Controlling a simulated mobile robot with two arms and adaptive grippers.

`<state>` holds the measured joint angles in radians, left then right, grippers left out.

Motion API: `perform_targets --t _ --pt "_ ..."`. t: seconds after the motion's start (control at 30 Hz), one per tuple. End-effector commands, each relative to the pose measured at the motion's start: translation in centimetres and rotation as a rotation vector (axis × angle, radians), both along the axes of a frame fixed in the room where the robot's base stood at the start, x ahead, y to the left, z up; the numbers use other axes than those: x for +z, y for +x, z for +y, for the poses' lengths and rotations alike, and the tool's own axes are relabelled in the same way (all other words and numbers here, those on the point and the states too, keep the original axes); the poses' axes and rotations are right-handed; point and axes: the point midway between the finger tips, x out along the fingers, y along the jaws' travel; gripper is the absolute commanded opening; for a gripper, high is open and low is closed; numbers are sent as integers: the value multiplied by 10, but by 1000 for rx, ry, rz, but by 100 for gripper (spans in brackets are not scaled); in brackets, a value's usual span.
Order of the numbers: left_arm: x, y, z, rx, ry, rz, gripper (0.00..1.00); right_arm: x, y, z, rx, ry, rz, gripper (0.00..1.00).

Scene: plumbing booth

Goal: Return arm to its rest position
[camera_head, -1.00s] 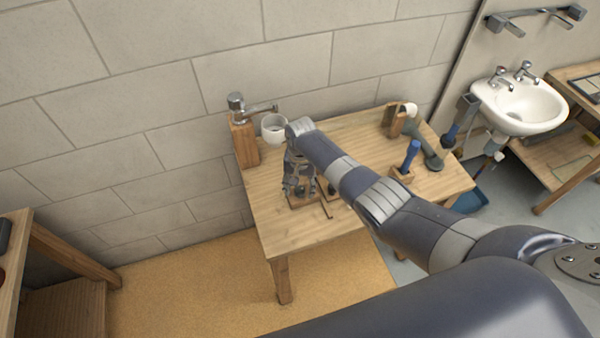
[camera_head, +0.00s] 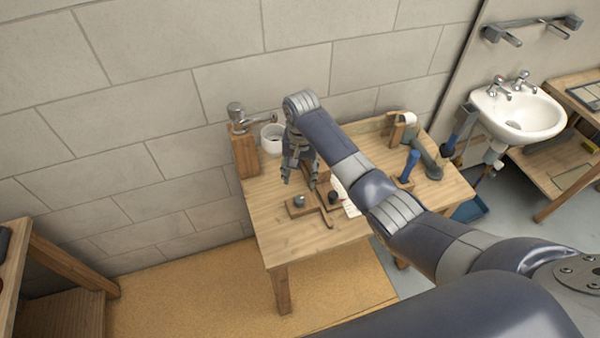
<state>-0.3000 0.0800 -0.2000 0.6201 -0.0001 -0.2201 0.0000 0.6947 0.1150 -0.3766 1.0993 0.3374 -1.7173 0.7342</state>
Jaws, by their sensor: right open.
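My right arm comes in from the lower right and reaches over the wooden table (camera_head: 290,240). My right gripper (camera_head: 300,178) hangs fingers-down above the table, near its back-left part. Its fingers are apart and nothing shows between them. Below and in front of it, a small wooden block with a round grey metal piece (camera_head: 299,201) sits on the table, apart from the fingers. My left gripper is not in view.
A tap on a wooden post (camera_head: 244,150) and a white cup (camera_head: 272,137) stand at the table's back left. A blue-handled tool (camera_head: 411,165) stands upright at the right. A white sink (camera_head: 518,112) hangs on the right wall. The table's front left is clear.

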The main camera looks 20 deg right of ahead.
Motion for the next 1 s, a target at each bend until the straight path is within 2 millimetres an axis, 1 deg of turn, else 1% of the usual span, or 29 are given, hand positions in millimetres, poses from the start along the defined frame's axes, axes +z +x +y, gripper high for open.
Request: perform_targets --t 0.37,0.47,0.53,0.57,0.67,0.8,0.87,0.9,0.97,1.0 --pt "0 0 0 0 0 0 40 0 0 0 0 0 0 49" --pt "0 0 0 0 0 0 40 -5 -5 2 14 4 -2 49" --pt "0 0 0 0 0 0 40 -13 -15 5 42 8 -8 49" --pt "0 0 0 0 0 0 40 -18 -21 6 57 12 -12 49" --pt "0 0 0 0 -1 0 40 -34 -47 12 127 26 -36 49" --pt "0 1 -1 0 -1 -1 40 -52 -92 17 232 41 -83 49" --pt "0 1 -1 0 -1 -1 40 -56 -113 17 273 44 -103 49" --pt "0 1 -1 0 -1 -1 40 -58 -126 17 299 45 -118 49" --pt "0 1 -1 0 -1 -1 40 -59 -146 15 335 44 -139 49" --pt "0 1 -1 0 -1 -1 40 -58 -160 14 358 43 -153 49"
